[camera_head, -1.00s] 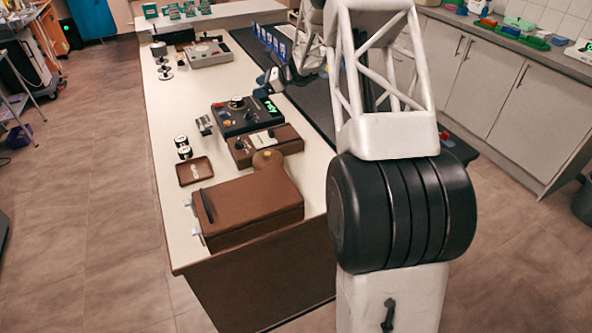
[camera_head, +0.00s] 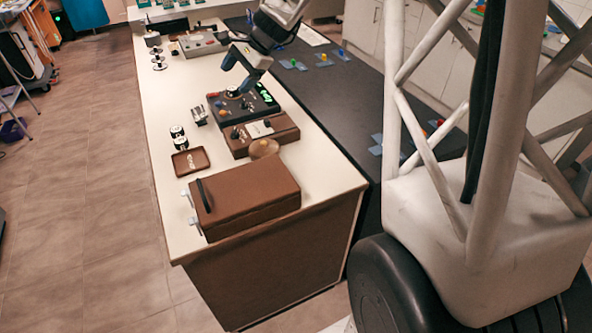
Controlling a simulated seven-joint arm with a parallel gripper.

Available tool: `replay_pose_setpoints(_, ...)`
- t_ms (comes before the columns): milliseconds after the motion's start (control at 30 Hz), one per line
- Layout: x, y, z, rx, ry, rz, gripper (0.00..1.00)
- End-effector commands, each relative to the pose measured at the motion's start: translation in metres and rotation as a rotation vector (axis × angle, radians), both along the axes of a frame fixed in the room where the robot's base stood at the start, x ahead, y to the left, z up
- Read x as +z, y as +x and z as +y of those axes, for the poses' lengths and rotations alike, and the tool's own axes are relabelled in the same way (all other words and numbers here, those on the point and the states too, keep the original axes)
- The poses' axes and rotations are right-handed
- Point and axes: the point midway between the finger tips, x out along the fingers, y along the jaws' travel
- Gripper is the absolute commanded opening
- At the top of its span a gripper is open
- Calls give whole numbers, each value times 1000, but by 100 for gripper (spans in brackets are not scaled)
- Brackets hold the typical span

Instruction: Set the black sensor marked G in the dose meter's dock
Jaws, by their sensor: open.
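The dose meter appears to be the dark box (camera_head: 236,110) with glowing green digits, at the middle of the white counter. A small dark round part (camera_head: 232,92) sits on its top; I cannot tell whether it is a sensor, a dock or a knob. My gripper (camera_head: 236,80) is open above the back of this box, fingers pointing down, and nothing shows between them. Two dark cylinders with pale tops, a rear one (camera_head: 177,131) and a front one (camera_head: 181,143), stand upright left of the meter. No letter G is readable, so I cannot pick out the marked sensor.
A brown control box (camera_head: 262,136) stands in front of the meter. A small brown tray (camera_head: 191,162) and a large brown case (camera_head: 246,198) are nearer. A grey device (camera_head: 200,43) is farther back. The black mat (camera_head: 340,100) holds several small coloured items on blue pads.

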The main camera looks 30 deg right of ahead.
Motion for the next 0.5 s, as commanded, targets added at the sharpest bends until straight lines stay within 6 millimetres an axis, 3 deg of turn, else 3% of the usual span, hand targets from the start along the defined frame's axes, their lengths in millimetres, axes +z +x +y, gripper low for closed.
replay_pose_setpoints(500,32,-148,31,343,-291,-146,77)
